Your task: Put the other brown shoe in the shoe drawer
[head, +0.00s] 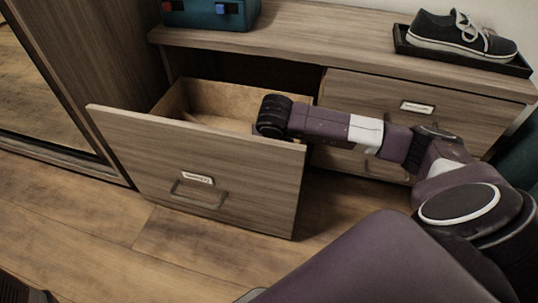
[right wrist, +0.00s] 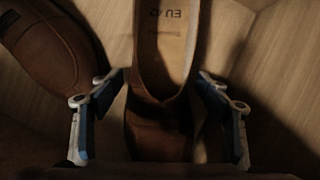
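The shoe drawer (head: 195,172) is pulled open at the left of the cabinet, with a label and a handle on its front. My right arm reaches over it, and the right gripper is hidden behind the drawer front in the head view. In the right wrist view a brown shoe (right wrist: 160,134) with a pale insole marked "EU 42" lies between the spread fingers of my right gripper (right wrist: 158,88). The fingers stand on either side of it and appear apart from it. A second brown shoe (right wrist: 50,55) lies to its left on a wood-coloured surface. My left gripper is not in view.
A dark sneaker (head: 460,35) sits on a black tray (head: 405,45) on the cabinet top (head: 330,35). A teal box (head: 212,12) stands at the top left. Closed drawers (head: 375,95) are at right, behind my arm. A mirrored door (head: 45,95) is at left; wooden floor is clear in front.

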